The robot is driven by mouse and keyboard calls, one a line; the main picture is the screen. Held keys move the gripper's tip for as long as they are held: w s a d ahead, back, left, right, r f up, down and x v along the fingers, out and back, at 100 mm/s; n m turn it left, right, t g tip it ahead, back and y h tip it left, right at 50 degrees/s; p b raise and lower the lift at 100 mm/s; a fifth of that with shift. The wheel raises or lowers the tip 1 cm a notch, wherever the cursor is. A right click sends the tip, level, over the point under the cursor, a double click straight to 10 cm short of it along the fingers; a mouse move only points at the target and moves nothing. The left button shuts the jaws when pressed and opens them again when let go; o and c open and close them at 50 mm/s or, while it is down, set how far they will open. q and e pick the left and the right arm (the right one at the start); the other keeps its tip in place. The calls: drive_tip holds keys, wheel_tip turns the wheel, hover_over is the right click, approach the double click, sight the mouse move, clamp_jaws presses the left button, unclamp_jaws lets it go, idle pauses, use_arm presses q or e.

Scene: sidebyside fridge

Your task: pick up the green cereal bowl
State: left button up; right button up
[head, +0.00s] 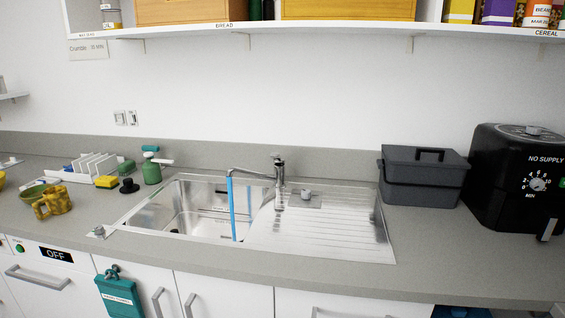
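A green bowl (33,190) sits on the grey counter at the far left of the head view. A mottled yellow object (54,202), perhaps a mug with handles, stands just in front of it and hides part of its right side. I cannot tell whether the two touch. Neither of my grippers shows in this view.
A white rack (93,166), a yellow sponge (106,182) and a green spray bottle (151,170) stand right of the bowl. The sink (205,205) fills the middle. A dark lidded box (421,178) and a black air fryer (512,180) stand right. A shelf (340,27) runs above.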

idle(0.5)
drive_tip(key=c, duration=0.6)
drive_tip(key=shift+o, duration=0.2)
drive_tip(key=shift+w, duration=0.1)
